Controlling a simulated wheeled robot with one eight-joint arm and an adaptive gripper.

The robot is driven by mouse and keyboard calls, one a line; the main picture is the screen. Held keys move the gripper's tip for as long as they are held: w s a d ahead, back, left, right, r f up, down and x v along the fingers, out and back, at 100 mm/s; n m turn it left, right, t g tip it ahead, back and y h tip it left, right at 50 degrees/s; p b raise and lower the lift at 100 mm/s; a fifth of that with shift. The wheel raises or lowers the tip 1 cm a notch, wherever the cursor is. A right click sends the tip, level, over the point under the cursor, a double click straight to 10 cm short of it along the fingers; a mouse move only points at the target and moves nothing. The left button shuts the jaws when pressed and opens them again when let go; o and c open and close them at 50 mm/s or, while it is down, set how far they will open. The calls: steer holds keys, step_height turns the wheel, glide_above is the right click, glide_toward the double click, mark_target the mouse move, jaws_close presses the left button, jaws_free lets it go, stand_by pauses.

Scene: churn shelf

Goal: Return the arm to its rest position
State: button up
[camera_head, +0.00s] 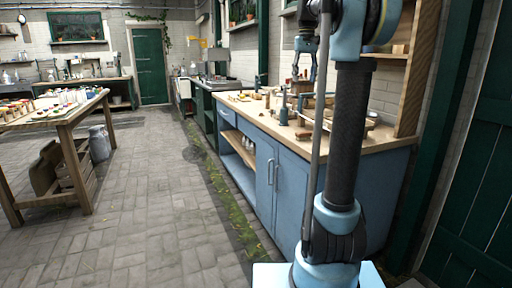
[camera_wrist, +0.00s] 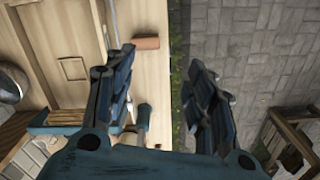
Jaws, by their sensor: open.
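My arm (camera_head: 342,130) stands upright at the right of the head view and hides part of the blue workbench behind it. My gripper (camera_wrist: 160,60) shows in the wrist view with its two dark blue fingers spread apart and nothing between them. It hangs above the front edge of a wooden worktop, with the worktop on the left and the paved floor on the right. In the head view a blue part of my arm's end (camera_head: 305,45) shows over the workbench, small and partly hidden by my arm.
The blue workbench (camera_head: 285,185) carries several small bottles, tools and a wooden tray (camera_head: 345,118). A brown cylindrical handle (camera_wrist: 146,43) lies near the worktop edge. A wooden table (camera_head: 72,115) with many small items stands at left. The paved floor (camera_head: 130,190) between them is clear.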

steer(key=s+a+f+m+t, duration=0.1)
steer(key=s+f+t, duration=0.1)
steer(key=s+f, duration=3.4)
step_height(320, 180, down, 4)
